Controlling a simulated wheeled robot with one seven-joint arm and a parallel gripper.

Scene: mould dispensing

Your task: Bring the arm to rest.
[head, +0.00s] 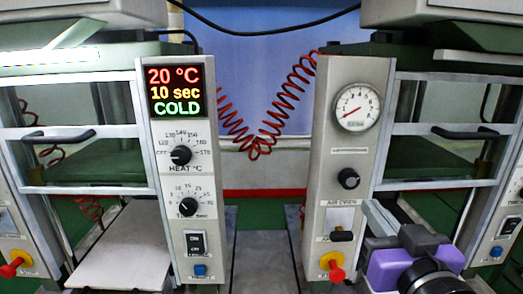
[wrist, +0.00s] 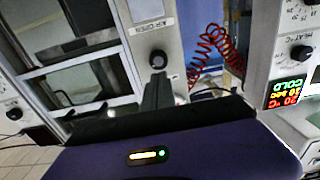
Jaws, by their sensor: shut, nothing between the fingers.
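My gripper (head: 374,212) is at the lower right of the head view, in front of the right-hand panel with the gauge. Its grey fingers point up and to the left, away from the purple wrist body. They are shut with nothing between them. In the wrist view the fingers (wrist: 158,90) rise above the purple housing, in front of a white panel with a black knob. The fingers look clear of the panel in the head view, but the exact gap cannot be told.
The left control panel (head: 182,170) reads 20 °C, 10 sec, COLD. The right panel (head: 346,170) has a pressure gauge (head: 357,107), a black knob and a red-and-yellow button (head: 332,266). A red coiled hose (head: 262,135) hangs between them. A grey board (head: 122,248) lies at lower left.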

